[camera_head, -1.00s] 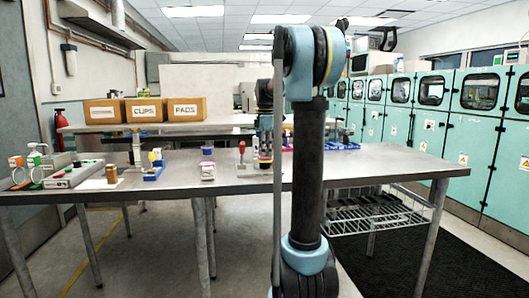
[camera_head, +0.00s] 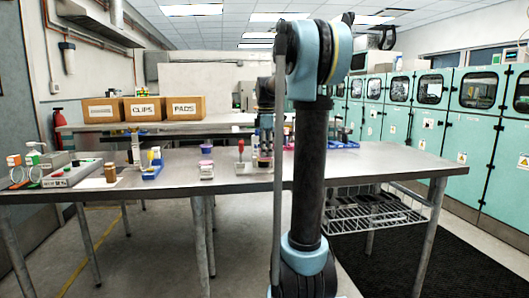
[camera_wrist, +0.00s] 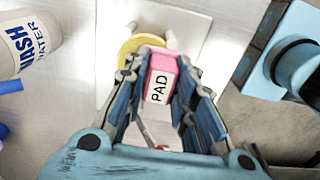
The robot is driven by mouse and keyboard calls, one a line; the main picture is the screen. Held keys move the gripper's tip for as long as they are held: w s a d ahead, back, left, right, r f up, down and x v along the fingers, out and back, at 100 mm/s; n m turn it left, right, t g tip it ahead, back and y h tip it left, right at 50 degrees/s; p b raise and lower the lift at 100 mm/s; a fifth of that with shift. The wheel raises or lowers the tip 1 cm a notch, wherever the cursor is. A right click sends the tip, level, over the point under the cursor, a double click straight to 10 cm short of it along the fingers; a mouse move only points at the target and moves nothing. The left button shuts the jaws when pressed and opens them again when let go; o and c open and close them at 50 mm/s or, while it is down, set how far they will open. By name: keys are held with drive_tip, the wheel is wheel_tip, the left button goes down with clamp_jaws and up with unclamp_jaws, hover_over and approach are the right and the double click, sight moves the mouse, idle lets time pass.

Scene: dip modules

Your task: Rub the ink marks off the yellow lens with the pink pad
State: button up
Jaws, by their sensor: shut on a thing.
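The pink pad (camera_wrist: 163,62), with a white label reading PAD, is clamped between the fingers of my gripper (camera_wrist: 163,72) in the wrist view. The yellow lens (camera_wrist: 128,46) shows just beyond the pad, partly covered by the pad and the left finger. The pad overlaps the lens's edge in this view; I cannot tell whether they touch. No ink marks can be made out on the visible part of the lens. In the head view my gripper (camera_head: 264,145) is small and partly hidden, low over the table.
A white plate (camera_wrist: 106,70) lies under the lens. A wash water bottle (camera_wrist: 25,45) stands at left and a blue fixture (camera_wrist: 262,82) at right in the wrist view. In the head view, a red-handled tool (camera_head: 241,152) stands left of my gripper on the metal table (camera_head: 330,172).

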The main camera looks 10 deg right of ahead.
drive_tip(key=shift+w+d, duration=0.1)
drive_tip(key=shift+w, duration=0.95)
drive_tip(key=shift+w, duration=0.1)
drive_tip(key=shift+w+r, duration=0.15)
drive_tip(key=shift+w, duration=0.75)
wheel_tip(320, 180, up, 7)
idle(0.5)
drive_tip(key=shift+s, duration=0.15)
idle(0.4)
